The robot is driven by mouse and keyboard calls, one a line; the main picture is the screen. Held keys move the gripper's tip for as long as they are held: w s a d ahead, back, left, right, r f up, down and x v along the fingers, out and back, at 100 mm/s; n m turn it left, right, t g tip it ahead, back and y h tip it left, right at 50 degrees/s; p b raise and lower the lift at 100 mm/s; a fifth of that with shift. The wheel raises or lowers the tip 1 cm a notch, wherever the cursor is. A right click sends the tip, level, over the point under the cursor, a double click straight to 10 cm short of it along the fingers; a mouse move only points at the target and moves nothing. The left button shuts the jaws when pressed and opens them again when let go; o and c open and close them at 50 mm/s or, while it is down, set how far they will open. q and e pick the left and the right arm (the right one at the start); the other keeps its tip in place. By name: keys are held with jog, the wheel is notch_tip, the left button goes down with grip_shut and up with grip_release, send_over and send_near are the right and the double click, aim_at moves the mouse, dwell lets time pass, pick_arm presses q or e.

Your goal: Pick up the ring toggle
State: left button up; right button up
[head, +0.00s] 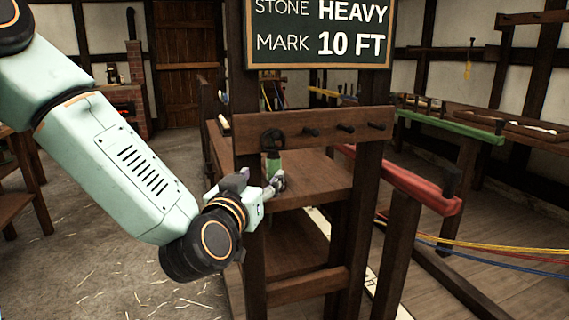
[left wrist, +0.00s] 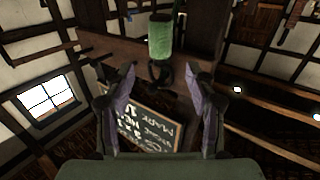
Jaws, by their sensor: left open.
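The ring toggle (head: 273,164) hangs from the leftmost peg of the wooden peg rail. It has a green cylinder below and a dark ring around the peg above. In the left wrist view its green body (left wrist: 160,40) shows ahead, centred between the fingers and beyond their tips. My left gripper (head: 277,182) is just below and close to the toggle in the head view. In the left wrist view its two fingers (left wrist: 160,84) are spread apart with nothing held between them. My right gripper is not in view.
The peg rail (head: 345,125) has several dark pegs, the others bare. A chalkboard (head: 320,35) hangs above it. Wooden shelves (head: 310,185) stand beneath the rail, close to my left gripper. A red-topped rail (head: 410,185) and coloured ropes (head: 500,250) lie to the right. Floor at left is open.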

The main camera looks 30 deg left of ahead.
aim_at(272, 167)
pick_arm(q)
jog(key=shift+w+a+f+b, duration=0.1)
jog(key=shift+w+a+b, duration=0.25)
jog(key=shift+w, duration=0.3)
jog(key=shift+w+a+f+b, duration=0.1)
jog(key=shift+w+a+b, duration=0.2)
jog(key=shift+w, duration=0.3)
jog(key=x, duration=0.1)
jog(key=b+x, duration=0.1)
jog(key=x, duration=0.1)
jog(key=b+x, duration=0.1)
jog(key=x, duration=0.1)
jog(key=shift+w+d+f, duration=0.2)
jog(key=shift+d+f, duration=0.05)
jog(key=shift+r, duration=0.1)
jog(key=shift+s, duration=0.1)
jog(key=shift+c, duration=0.3)
grip_shut()
